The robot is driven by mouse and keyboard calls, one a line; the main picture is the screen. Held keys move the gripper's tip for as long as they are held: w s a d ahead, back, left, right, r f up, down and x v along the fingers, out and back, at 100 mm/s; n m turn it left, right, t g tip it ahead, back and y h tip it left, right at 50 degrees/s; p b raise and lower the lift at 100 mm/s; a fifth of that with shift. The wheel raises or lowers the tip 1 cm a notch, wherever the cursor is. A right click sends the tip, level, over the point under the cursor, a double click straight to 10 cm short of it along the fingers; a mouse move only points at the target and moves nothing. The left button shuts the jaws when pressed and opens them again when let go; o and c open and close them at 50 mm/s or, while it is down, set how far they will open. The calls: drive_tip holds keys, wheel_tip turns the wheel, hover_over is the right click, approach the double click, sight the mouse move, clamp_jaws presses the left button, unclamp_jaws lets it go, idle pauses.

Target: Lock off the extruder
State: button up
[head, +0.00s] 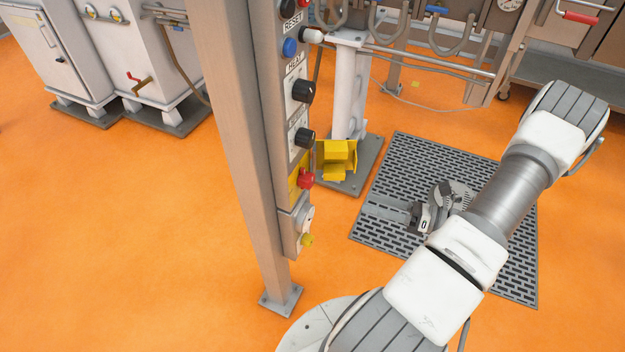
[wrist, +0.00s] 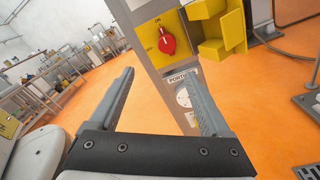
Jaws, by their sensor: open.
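The red rotary switch (head: 305,179) sits on a yellow plate low on the control post. In the wrist view the red switch (wrist: 167,43) has ON printed above it and OFF to its left, with its handle roughly toward ON. A yellow box-like cover (head: 337,158) stands open to the right of the switch; it also shows in the wrist view (wrist: 238,30). My gripper (head: 375,207) is to the right of the post and apart from it. In the wrist view my gripper (wrist: 158,70) is open and empty, facing the post below the switch.
The control post (head: 236,130) carries black knobs (head: 303,91) and a blue button (head: 290,47). Below the switch is a round white dial (wrist: 183,97) and a yellow-green knob (head: 308,240). A grey grate (head: 400,160) lies under my arm. White cabinets (head: 50,50) stand back left; orange floor is clear.

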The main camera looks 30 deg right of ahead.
sight(312, 182)
drive_tip(key=shift+m+t+h, duration=0.4)
drive_tip(key=shift+m+t, duration=0.2)
drive_tip(key=shift+m, duration=0.1)
drive_tip(key=x, duration=0.5)
drive_tip(key=b+x, duration=0.1)
drive_tip(key=x, duration=1)
drive_tip(key=shift+w+f+b, duration=0.35)
drive_tip(key=shift+f, duration=0.05)
clamp_jaws()
